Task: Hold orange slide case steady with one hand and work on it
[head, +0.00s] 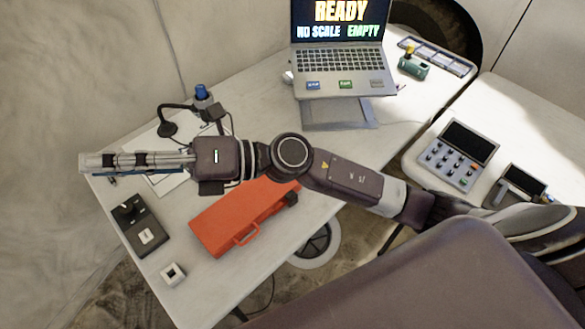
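The orange slide case (228,222) lies closed on the white table, with its handle toward the front edge. My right arm crosses above it from the right and hides part of its far side. My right gripper (95,161) points left, beyond the case and apart from it, over the table's left end. Its fingers show nearly edge-on, so I cannot tell whether they are open or shut. No held object shows. My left gripper is not in view.
A laptop (340,62) reading "READY, NO SCALE, EMPTY" stands at the back. A black device (140,224) and a small white block (173,274) are left of the case. A blue-topped item (202,93) stands behind my gripper. A keypad unit (459,153) is on the right table.

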